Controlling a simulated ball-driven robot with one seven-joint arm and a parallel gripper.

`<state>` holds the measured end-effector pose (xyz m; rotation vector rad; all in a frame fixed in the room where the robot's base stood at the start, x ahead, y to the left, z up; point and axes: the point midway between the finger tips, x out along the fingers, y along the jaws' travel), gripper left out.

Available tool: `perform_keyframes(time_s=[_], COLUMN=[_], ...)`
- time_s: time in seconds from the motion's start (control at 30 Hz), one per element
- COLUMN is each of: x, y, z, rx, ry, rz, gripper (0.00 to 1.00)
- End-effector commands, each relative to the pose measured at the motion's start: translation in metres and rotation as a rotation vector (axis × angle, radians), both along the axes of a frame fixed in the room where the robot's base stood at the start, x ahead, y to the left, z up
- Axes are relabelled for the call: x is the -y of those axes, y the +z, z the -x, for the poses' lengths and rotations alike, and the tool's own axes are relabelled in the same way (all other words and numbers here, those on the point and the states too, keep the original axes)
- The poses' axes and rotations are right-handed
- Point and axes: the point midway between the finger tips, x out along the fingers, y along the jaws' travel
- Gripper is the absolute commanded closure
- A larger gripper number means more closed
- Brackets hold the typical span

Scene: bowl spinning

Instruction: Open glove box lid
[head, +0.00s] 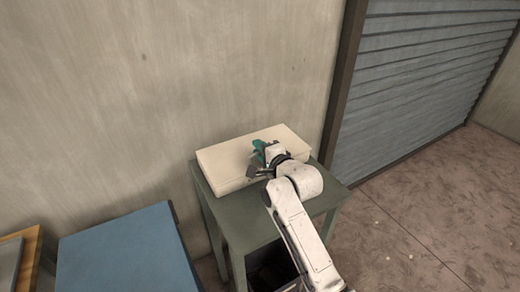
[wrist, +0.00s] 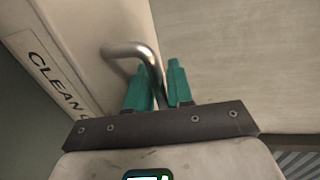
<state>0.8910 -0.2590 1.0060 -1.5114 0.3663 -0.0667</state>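The glove box (head: 232,160) is a cream, flat box on a small grey-green table. Its lid looks closed in the head view. In the wrist view the cream lid (wrist: 100,22) carries a bent metal handle (wrist: 128,49). My gripper (wrist: 160,85) has teal fingers, one on each side of the handle's bar, with hardly any gap left around it. In the head view my gripper (head: 262,152) is at the box's front right part; the handle is hidden there.
The grey-green table (head: 243,237) stands against the wall. A blue-topped table (head: 125,255) is to its left, with a wooden-edged surface (head: 30,240) farther left. A slatted shutter (head: 425,85) is at the right, with open floor (head: 440,215) before it. A label reading "CLEAN" (wrist: 52,75) shows beside the handle.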

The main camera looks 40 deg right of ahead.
Motion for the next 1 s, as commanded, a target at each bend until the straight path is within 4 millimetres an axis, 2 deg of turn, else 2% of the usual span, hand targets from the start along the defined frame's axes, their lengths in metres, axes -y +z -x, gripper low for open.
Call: perform_keyframes(time_s=[0.07, 0.3, 0.8, 1.0], x=[0.000, 0.000, 0.000, 0.000], y=[0.000, 0.000, 0.000, 0.004], z=[0.000, 0.000, 0.000, -0.011], rx=[0.000, -0.001, -0.003, -0.025], ry=[0.000, 0.000, 0.000, 0.001], rz=[0.000, 0.000, -0.001, -0.005], gripper=[0.79, 1.00, 1.00, 1.00])
